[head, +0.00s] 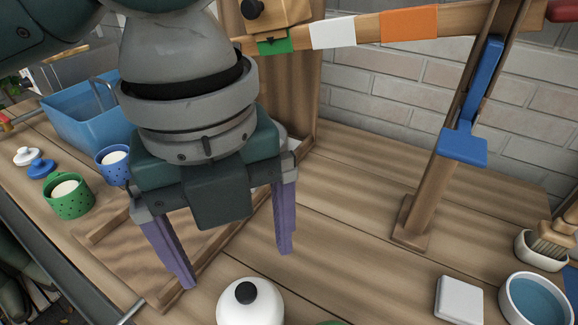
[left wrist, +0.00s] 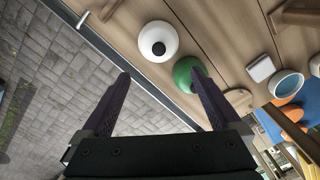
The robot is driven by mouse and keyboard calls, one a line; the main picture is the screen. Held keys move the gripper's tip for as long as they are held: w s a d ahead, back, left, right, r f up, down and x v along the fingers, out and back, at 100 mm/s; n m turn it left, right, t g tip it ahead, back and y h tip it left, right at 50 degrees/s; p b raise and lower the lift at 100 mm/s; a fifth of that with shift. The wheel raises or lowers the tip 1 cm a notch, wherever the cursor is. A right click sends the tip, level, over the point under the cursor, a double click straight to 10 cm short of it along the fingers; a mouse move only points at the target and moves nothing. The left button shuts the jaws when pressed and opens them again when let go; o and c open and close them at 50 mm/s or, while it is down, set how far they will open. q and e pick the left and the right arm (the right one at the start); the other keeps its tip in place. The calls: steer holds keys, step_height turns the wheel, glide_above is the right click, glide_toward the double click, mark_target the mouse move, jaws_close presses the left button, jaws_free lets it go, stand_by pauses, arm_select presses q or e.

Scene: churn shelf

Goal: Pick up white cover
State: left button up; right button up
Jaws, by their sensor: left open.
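A white round cover with a black knob (head: 250,306) sits on the wooden table at the bottom edge of the head view, partly cut off. It also shows whole in the left wrist view (left wrist: 158,46). My left gripper (head: 237,266) is open and empty, with its purple fingers pointing down, behind the cover in the head view and apart from it. In the left wrist view the fingertips (left wrist: 160,75) frame a gap just below the cover. A smaller white lid (head: 27,156) lies at the far left. My right gripper is not in view.
A green cover (left wrist: 184,70) lies beside the white one, partly behind a finger. Blue (head: 113,158) and green (head: 68,195) cups and a blue bin (head: 75,122) stand left. A wooden post (head: 425,215), white block (head: 460,300) and water bowl (head: 535,300) stand right. The table middle is clear.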

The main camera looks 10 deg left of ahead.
arm_select(q)
steer(key=shift+w+a+f, duration=0.15)
steer(key=shift+a+f, duration=0.1)
steer(key=shift+f, duration=0.3)
glide_above(243, 290)
steer(key=shift+m, duration=0.3)
steer(key=f, duration=0.4)
steer(key=shift+s, duration=0.3)
steer(key=f, duration=0.3)
steer(key=f+b, duration=0.1)
steer(key=f, duration=0.1)
steer(key=shift+w+d+f, duration=0.15)
steer(key=shift+w+f, duration=0.1)
steer(key=c, duration=1.4)
